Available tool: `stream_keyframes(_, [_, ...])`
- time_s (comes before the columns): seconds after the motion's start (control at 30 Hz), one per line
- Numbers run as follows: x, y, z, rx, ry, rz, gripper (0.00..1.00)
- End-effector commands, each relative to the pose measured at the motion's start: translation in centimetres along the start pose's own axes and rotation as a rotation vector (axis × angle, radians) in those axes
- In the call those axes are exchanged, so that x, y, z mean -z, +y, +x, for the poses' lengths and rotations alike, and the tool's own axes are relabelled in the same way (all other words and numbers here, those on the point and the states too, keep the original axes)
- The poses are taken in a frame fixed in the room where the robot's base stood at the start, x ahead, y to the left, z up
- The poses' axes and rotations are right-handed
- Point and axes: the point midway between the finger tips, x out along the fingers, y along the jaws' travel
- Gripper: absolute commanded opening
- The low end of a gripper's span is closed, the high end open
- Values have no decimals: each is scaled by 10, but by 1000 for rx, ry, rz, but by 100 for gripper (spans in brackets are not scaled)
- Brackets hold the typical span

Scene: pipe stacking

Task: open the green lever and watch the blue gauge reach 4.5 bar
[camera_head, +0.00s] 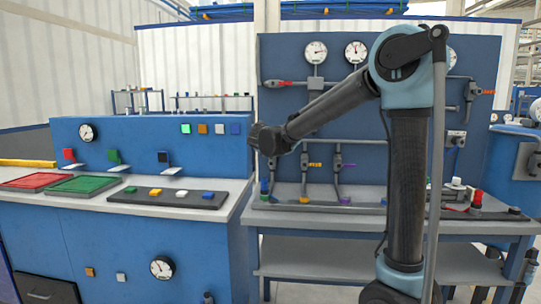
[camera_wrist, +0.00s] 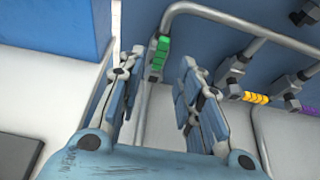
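A green lever (camera_wrist: 158,56) sits on a grey pipe in the wrist view. My gripper (camera_wrist: 158,78) is open, with one finger on each side of the lever; I cannot tell whether either touches it. The lever is not clear in the head view, where the gripper itself cannot be made out beyond my dark arm. White-faced gauges stand on the blue panel: a left gauge (camera_head: 316,52), a middle gauge (camera_head: 356,52) and one partly hidden behind my arm. I cannot tell which is the blue gauge, and the needles are too small to read.
A yellow handle (camera_wrist: 256,98) and a purple handle (camera_wrist: 308,107) are on pipes to the right. A red lever (camera_head: 285,84) is on the panel's upper pipe. A blue console (camera_head: 120,210) with a red tray (camera_head: 36,181) and a green tray (camera_head: 82,186) stands at left.

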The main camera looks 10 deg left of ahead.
Motion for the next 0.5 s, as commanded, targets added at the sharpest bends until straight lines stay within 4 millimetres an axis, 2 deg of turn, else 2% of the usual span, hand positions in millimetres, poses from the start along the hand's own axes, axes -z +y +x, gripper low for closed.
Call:
stream_keyframes(0.2, [0, 0, -24, -1, 1, 1, 32])
stream_keyframes(0.5, [0, 0, -31, 0, 0, 0, 32])
